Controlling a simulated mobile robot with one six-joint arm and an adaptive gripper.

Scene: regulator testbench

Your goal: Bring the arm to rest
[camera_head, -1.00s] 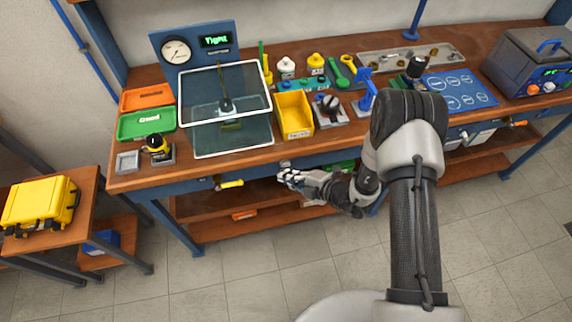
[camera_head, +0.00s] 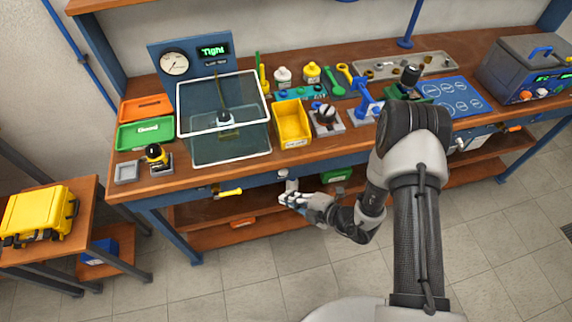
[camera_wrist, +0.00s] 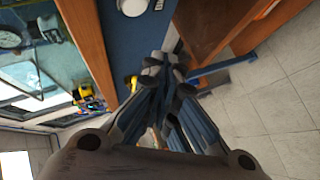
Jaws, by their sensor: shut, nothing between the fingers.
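My arm reaches forward from the lower right of the head view, its elbow raised over the bench's front edge and its forearm folded back down. My gripper (camera_head: 290,196) is in front of the bench, below the worktop edge and apart from it. In the wrist view the fingers of my gripper (camera_wrist: 163,64) come together at their tips, with nothing between them. Behind the tips, the wrist view shows the blue bench front and a brown wooden surface.
The bench worktop (camera_head: 190,184) holds a clear tank (camera_head: 232,150), a yellow bin (camera_head: 293,124) and a gauge panel (camera_head: 174,63). A yellow drawer handle (camera_head: 230,193) sticks out left of my gripper. A side table with a yellow case (camera_head: 36,215) stands left. The floor in front is clear.

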